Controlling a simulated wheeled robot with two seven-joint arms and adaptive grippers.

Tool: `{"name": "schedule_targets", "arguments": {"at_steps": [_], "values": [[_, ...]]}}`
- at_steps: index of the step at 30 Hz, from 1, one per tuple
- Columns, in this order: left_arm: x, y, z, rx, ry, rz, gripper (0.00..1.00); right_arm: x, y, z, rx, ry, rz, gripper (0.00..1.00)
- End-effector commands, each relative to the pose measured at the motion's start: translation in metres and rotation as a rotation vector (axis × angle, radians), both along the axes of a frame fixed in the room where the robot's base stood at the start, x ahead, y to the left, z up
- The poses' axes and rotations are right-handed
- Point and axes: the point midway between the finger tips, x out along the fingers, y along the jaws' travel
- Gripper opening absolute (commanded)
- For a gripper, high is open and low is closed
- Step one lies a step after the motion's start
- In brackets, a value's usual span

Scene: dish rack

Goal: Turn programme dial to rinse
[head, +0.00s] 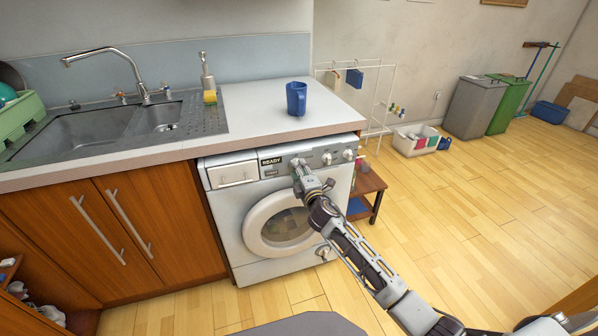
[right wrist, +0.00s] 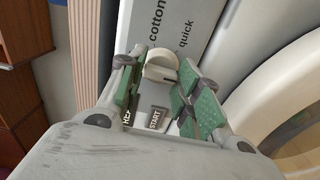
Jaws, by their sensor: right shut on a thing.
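The programme dial (right wrist: 160,66) is a pale round knob with a raised grip on the washing machine's front panel. The words "cotton" and "quick" are printed beside it; I see no "rinse" label. My right gripper (head: 298,168) reaches to the control panel of the white washing machine (head: 231,228). The display (head: 271,161) reads READY. The dial is mostly hidden behind the gripper in the head view. My left gripper is not in view.
A START button (right wrist: 157,118) lies close below the dial, between the fingers. A blue mug (head: 296,98) stands on the worktop (head: 250,114) above. A low wooden shelf (head: 368,184) stands right of the machine.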

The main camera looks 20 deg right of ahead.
Motion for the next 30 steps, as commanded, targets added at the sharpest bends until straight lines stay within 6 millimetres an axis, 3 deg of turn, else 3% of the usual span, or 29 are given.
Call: {"name": "schedule_targets", "arguments": {"at_steps": [8, 9, 13, 30], "values": [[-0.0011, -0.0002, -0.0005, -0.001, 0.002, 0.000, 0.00, -0.0002, -0.0005, -0.0014, 0.004, 0.003, -0.001, 0.10], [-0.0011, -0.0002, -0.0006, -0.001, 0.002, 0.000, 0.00, -0.0002, -0.0004, -0.0014, 0.004, 0.003, -0.001, 0.38], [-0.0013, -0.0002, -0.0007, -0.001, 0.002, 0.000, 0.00, -0.0002, -0.0003, -0.0011, 0.003, 0.002, -0.001, 0.54], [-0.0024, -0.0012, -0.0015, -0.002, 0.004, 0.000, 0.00, -0.0062, -0.0002, -0.0011, 0.001, 0.002, 0.000, 0.55]]}}
